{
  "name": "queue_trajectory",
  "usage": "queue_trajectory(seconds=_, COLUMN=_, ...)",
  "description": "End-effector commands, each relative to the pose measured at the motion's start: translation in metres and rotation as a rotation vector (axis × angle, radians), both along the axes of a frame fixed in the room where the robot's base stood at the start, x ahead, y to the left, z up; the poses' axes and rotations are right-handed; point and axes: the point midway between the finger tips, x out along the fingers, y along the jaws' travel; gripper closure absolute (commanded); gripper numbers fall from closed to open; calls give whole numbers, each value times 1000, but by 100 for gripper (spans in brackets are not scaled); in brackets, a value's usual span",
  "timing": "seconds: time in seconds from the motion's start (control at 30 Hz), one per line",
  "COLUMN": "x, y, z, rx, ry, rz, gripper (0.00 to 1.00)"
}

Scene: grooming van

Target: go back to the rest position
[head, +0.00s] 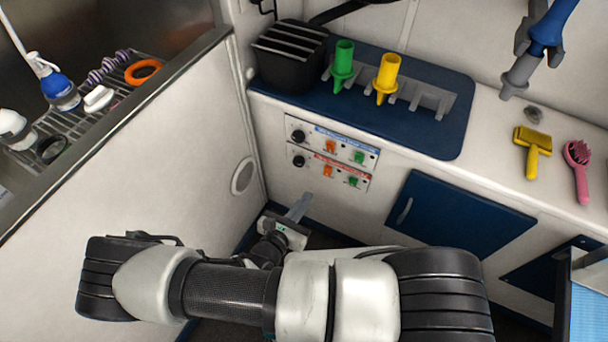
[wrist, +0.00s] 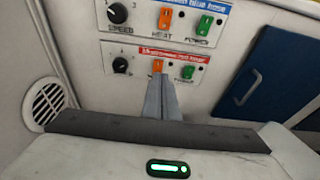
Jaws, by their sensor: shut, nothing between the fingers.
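My gripper (head: 300,206) is low in the corner between the white side wall and the counter front, beneath the control panels. In the wrist view its two fingers (wrist: 161,92) are pressed together with nothing between them. They point toward the lower control panel (wrist: 155,66), and their tips overlap the area just below its orange switch. I cannot tell from these views whether they touch the panel. My arm stretches across the bottom of the head view.
A blue mat (head: 440,143) on the counter holds a black bin (head: 288,68), a green nozzle (head: 343,65) and a yellow nozzle (head: 387,75). A yellow brush (head: 532,148) and pink brush (head: 578,165) lie right. A blue cabinet door (head: 450,222) is below. A tub (head: 190,60) stands left.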

Motion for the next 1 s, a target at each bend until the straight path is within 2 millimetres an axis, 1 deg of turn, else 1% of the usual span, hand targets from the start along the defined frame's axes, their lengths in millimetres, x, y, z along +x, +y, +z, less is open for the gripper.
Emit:
queue_trajectory(seconds=0.23, x=0, y=0, z=1, rx=6, ry=-1, rz=-7, gripper=100)
queue_trajectory(seconds=0.27, x=0, y=0, z=3, rx=13, ry=-2, rz=-16, gripper=100)
queue_trajectory(seconds=0.37, x=1, y=0, z=17, rx=71, ry=-13, rz=-95, gripper=100)
queue_trajectory(seconds=0.47, x=1, y=-3, z=44, rx=180, ry=-36, rz=-247, gripper=100)
queue_trajectory(seconds=0.57, x=0, y=-11, z=78, rx=317, ry=-62, rz=-443, gripper=100)
queue_trajectory(seconds=0.6, x=-1, y=-15, z=92, rx=373, ry=-75, rz=-522, gripper=100)
queue_trajectory(seconds=0.77, x=-6, y=-32, z=149, rx=599, ry=-121, rz=-823, gripper=100)
queue_trajectory(seconds=0.8, x=-8, y=-37, z=163, rx=657, ry=-133, rz=-893, gripper=100)
queue_trajectory(seconds=0.87, x=-11, y=-44, z=185, rx=744, ry=-154, rz=-996, gripper=100)
queue_trajectory(seconds=1.0, x=-21, y=-61, z=235, rx=957, ry=-203, rz=-1219, gripper=100)
